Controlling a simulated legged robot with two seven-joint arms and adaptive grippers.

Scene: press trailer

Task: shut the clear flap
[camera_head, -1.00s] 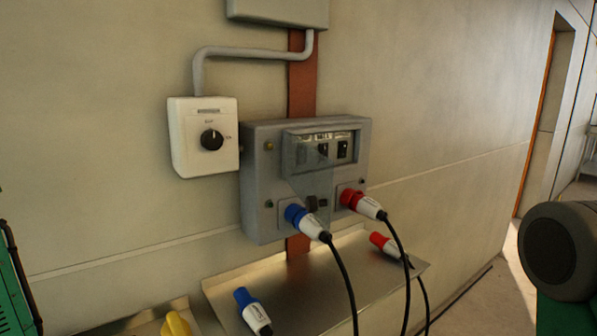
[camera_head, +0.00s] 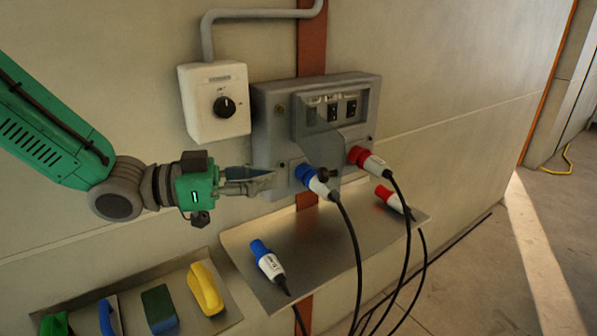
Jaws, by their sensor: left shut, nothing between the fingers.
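The clear flap (camera_head: 326,147) is a see-through smoky panel on the front of the grey socket box (camera_head: 284,128). It extends below the window with the dark switches (camera_head: 343,108), which shows uncovered. The flap's lower part is hard to make out near the blue plug (camera_head: 314,181). My left gripper (camera_head: 268,183) reaches in from the left, at the lower left of the box and left of the flap. It is shut and empty, apart from the flap; whether it touches the box I cannot tell. My right gripper is not in view.
A red plug (camera_head: 369,161) sits in the box, right of the flap. Cables hang from the plugs. The metal shelf (camera_head: 325,236) below holds a loose blue plug (camera_head: 267,260) and a red one (camera_head: 392,200). A white switch box (camera_head: 213,108) is upper left. A lower tray (camera_head: 224,318) holds several coloured items.

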